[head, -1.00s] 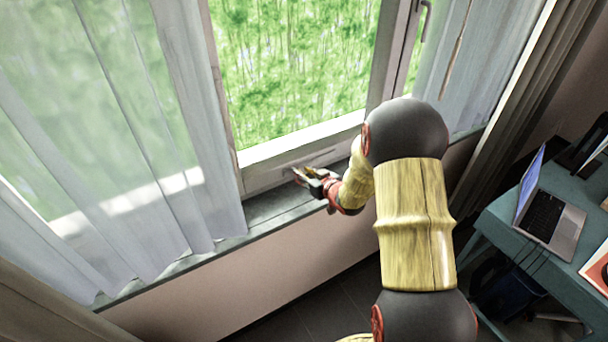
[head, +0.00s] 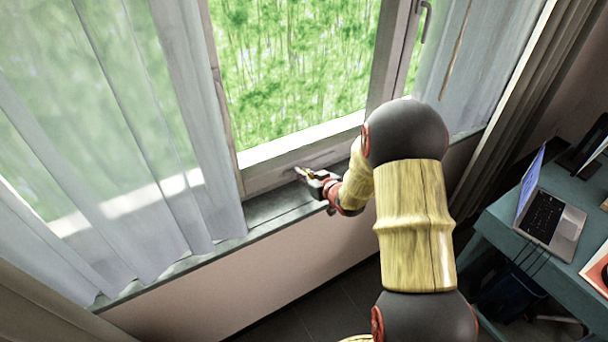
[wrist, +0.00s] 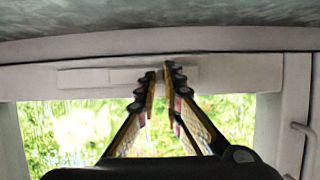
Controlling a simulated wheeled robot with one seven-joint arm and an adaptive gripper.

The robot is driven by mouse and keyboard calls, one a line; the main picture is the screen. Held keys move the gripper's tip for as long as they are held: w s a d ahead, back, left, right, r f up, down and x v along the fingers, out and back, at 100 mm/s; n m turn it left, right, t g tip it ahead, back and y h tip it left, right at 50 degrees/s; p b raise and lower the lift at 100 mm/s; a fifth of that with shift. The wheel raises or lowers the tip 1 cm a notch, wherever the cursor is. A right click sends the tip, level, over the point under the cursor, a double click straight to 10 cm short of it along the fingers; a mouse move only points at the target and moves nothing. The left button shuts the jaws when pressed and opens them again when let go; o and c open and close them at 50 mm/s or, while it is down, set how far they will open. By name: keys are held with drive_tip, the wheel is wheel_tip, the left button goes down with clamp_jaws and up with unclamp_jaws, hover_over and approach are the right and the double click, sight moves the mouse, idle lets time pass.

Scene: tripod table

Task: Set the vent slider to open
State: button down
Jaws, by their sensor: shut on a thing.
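The vent (wrist: 85,77) is a pale, narrow strip set in the white window frame in the wrist view. It also shows as a faint strip (head: 322,159) low on the frame in the head view. My gripper (wrist: 159,76) reaches the strip right of its middle in the wrist view. In the head view my gripper (head: 303,175) is at the lower window frame, just above the sill. The slider's exact position along the strip is hard to tell.
A grey sill (head: 270,209) runs below the window. A sheer curtain (head: 110,150) hangs left of my gripper. A window handle (wrist: 302,130) is on the frame at the right. A desk (head: 505,212) with a laptop (head: 548,217) stands at the far right.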

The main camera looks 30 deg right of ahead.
idle(0.3)
drive_tip(key=d+p, duration=0.2)
drive_tip(key=d, duration=0.6)
drive_tip(key=shift+w+d, duration=0.15)
drive_tip(key=shift+d, duration=0.25)
drive_tip(key=c, duration=2.1)
unclamp_jaws()
drive_tip(key=shift+d, duration=0.15)
drive_tip(key=shift+o, duration=0.9)
drive_tip(key=v, duration=1.2)
